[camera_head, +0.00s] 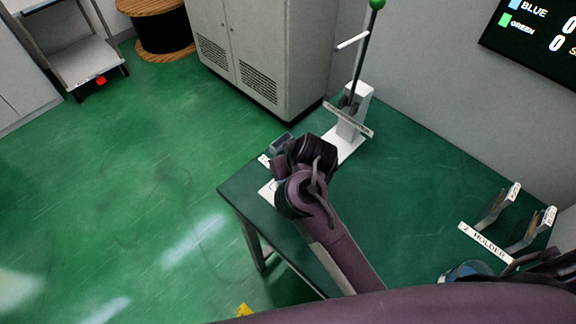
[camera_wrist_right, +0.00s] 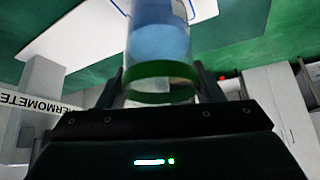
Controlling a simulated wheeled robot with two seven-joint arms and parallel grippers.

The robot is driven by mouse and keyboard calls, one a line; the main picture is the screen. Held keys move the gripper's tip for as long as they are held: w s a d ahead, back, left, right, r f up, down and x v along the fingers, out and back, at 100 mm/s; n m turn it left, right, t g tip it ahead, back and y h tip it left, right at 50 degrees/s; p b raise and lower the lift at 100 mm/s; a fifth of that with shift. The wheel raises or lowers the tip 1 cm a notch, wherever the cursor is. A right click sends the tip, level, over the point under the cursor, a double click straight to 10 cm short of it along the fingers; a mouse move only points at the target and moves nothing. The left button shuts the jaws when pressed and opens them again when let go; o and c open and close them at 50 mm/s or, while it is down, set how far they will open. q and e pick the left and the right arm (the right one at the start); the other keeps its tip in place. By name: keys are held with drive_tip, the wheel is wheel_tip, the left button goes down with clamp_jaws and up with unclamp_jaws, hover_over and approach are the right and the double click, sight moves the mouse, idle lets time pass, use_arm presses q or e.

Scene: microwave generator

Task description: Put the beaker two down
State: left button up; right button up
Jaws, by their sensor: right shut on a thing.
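In the right wrist view, my right gripper (camera_wrist_right: 165,92) is shut on a clear beaker (camera_wrist_right: 160,45) with blue contents and a green band at its near end. I cannot read a number on it. In the head view, my right gripper (camera_head: 276,148) is over the far left corner of the green table, beside the white stand. The wrist hides the beaker there. A white plate (camera_head: 267,190) with a label lies partly under the wrist. It also shows behind the beaker in the wrist view (camera_wrist_right: 75,30). My left gripper is not in view.
The white stand (camera_head: 352,112) carries a tall rod with a green ball and a cross label. A "2 HOLDER" sign (camera_head: 486,243), brackets (camera_head: 497,207) and a bluish glass vessel (camera_head: 463,272) are at the right. The table's middle (camera_head: 410,180) is clear. A grey cabinet (camera_head: 265,50) stands behind.

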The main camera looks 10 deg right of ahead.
drive_tip(key=shift+s+r, duration=0.15)
drive_tip(key=shift+s, duration=0.05)
drive_tip(key=o, duration=1.5)
drive_tip(key=shift+f, duration=0.2)
use_arm(q)
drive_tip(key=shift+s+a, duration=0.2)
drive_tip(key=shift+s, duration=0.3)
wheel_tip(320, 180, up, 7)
drive_tip(key=p, duration=0.6)
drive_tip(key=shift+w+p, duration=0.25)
drive_tip(key=shift+p, duration=0.15)
use_arm(e)
drive_tip(key=v, duration=1.2)
drive_tip(key=shift+r, duration=0.2)
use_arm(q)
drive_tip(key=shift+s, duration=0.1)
